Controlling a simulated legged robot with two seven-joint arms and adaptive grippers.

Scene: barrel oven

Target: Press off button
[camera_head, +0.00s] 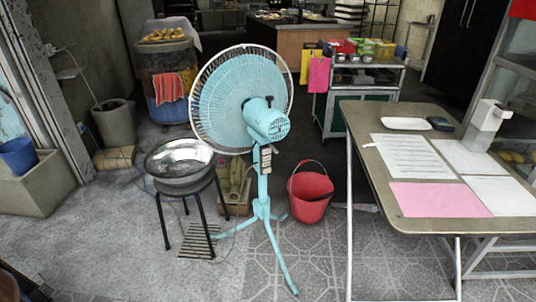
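A light-blue standing fan (242,98) with a white-rimmed cage stands in the middle of the head view, with its motor housing facing me. A small control panel with pale buttons (266,158) sits on its pole below the motor. The single buttons are too small to tell apart, so I cannot tell which one is off. The fan stands on splayed legs on the tiled floor. Neither of my grippers shows in this view.
A stool with a metal bowl (179,160) stands close left of the fan. A red bucket (310,192) stands close right. A folding table (424,204) with papers is at the right. The tiled floor in front of the fan is mostly clear.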

